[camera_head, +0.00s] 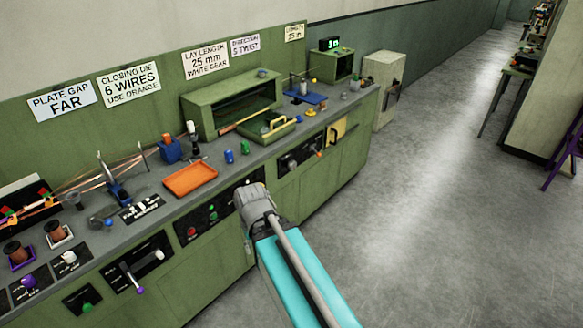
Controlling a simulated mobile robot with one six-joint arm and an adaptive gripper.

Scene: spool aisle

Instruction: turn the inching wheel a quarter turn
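I cannot pick out the inching wheel for certain. A dark control panel (207,215) with red and green buttons is on the green bench front, and my arm hides its right end. My gripper (250,188) is in front of that end, seen from behind. Its fingertips are hidden, so I cannot tell whether it is open or touches anything. To the left, a front panel has a lever with a purple knob (140,290).
The grey bench top carries an orange tray (190,178), a green open-fronted box (232,103), spools and small coloured parts. A pale cabinet (384,85) stands beyond the bench. The floor (430,190) to the right is clear. A purple-legged stand (567,155) is at the right edge.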

